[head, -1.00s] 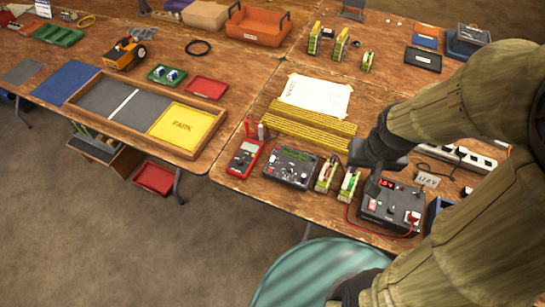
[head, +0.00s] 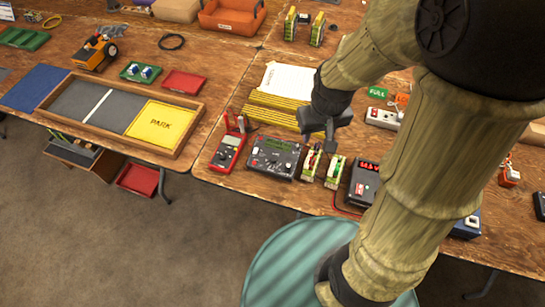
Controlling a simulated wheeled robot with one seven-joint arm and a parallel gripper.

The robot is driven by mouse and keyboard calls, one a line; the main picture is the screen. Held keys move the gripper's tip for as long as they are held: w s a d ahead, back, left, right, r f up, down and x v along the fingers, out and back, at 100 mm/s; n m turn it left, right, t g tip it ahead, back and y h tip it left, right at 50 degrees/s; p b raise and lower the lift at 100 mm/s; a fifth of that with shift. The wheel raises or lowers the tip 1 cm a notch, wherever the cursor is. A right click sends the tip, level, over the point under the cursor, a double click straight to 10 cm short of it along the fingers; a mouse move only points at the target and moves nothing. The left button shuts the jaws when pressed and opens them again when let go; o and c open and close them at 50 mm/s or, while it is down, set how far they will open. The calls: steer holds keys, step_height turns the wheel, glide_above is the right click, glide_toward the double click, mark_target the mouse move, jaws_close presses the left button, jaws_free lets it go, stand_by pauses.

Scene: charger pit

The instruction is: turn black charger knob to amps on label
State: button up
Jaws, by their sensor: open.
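A dark box (head: 274,157) with a green display and several small knobs stands near the table's front edge. A second black box (head: 364,182) with a red lit display stands to the right, partly hidden behind my arm. Which of the two is the charger, and which knob is the black one, I cannot tell. Neither knob setting is readable. My gripper (head: 319,143) is open and empty, fingers downward, above the table between the two boxes, over the battery packs. No amps label is readable; the small white label seen earlier is hidden behind my arm.
Two green-and-white packs (head: 334,173) stand between the boxes. A red multimeter (head: 228,152) is at the left. Yellow strips (head: 286,112) and a white sheet (head: 287,80) lie behind. A round teal stool top (head: 300,260) is in front.

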mark_target(273, 158)
steer(key=w+a+f+n+b, duration=0.1)
steer(key=w+a+f+n, duration=0.2)
steer(key=a, duration=0.3)
steer(key=w+a+f+n+h+b, duration=0.1)
steer(key=w+a+f+n, duration=0.2)
steer(key=w+a+f, duration=0.1)
steer(key=a+f, duration=0.1)
steer(key=a, duration=0.1)
steer(key=shift+w+a+f+g+b, duration=0.2)
steer(key=shift+w+a+g+b, duration=0.05)
steer(key=shift+a+g+b, duration=0.15)
steer(key=f, duration=0.5)
steer(key=w+d+f, duration=0.1)
steer(key=f, duration=0.5)
steer(key=d+f+p, duration=0.1)
steer(key=f, duration=0.5)
steer(key=shift+w+f, duration=0.1)
steer(key=shift+w, duration=0.3)
jaws_close()
